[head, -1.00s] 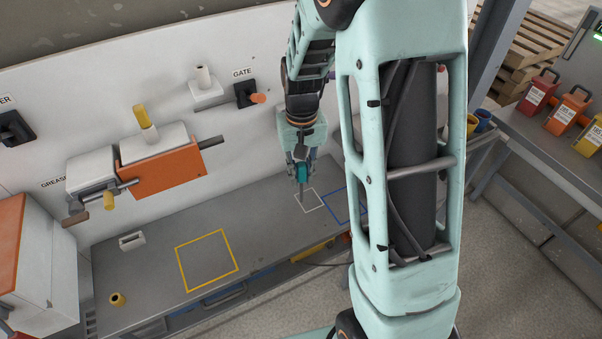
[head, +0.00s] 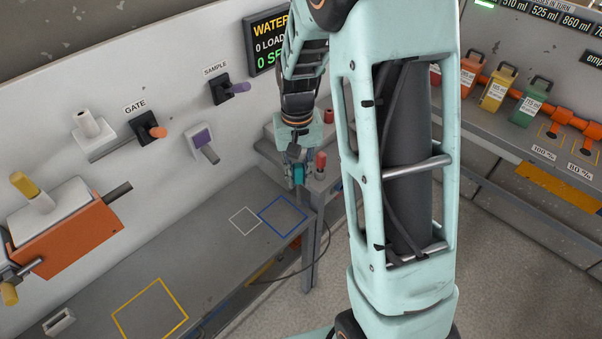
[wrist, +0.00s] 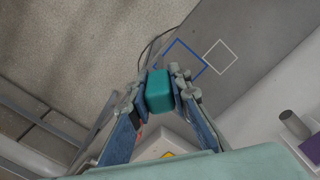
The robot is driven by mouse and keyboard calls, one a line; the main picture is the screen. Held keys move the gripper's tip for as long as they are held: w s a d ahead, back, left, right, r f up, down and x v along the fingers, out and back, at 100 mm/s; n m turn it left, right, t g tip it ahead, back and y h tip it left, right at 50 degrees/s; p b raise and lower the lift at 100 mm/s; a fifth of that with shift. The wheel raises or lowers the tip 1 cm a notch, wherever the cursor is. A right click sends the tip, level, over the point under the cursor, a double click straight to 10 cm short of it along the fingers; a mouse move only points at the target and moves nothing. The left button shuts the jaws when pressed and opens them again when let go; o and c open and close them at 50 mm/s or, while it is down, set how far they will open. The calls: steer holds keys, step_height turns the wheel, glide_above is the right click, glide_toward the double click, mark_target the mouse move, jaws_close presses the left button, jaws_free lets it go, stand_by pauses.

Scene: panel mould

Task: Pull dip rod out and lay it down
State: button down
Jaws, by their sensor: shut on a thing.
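My gripper (head: 298,172) is shut on the teal grip of a rod, which I take to be the dip rod (head: 299,174). In the head view a thin grey shaft seems to hang below the fingers, upright and clear of the bench. In the wrist view the teal block of the dip rod (wrist: 159,91) sits between both fingers, and its shaft is hidden behind the block. My gripper is near the bench's right end, past the blue outlined square (head: 283,216) in the picture. The white outlined square (head: 245,221) beside it is empty.
A red-handled lever (head: 320,163) stands close to the right of my gripper. The grey bench (head: 215,262) is mostly clear, with an empty yellow outlined square (head: 150,312). The wall behind carries the gate lever (head: 150,130), sample lever (head: 222,90) and a purple-faced fitting (head: 202,142).

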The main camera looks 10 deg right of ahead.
steer(key=a+f+m+g+y+b, duration=0.2)
steer(key=a+f+m+y+b, duration=0.7)
steer(key=a+f+m+b, duration=0.9)
steer(key=w+r+m+t+y+b, duration=0.25)
steer(key=w+t+b, duration=0.25)
steer(key=b, duration=0.8)
steer(key=shift+n+y, duration=0.35)
steer(key=shift+y, duration=0.1)
steer(key=f+b, duration=0.5)
steer(key=a+f+b, duration=0.1)
steer(key=f+b, duration=0.1)
steer(key=shift+s+f, duration=0.2)
steer(key=shift+f, duration=0.15)
steer(key=c, duration=1.7)
jaws_free()
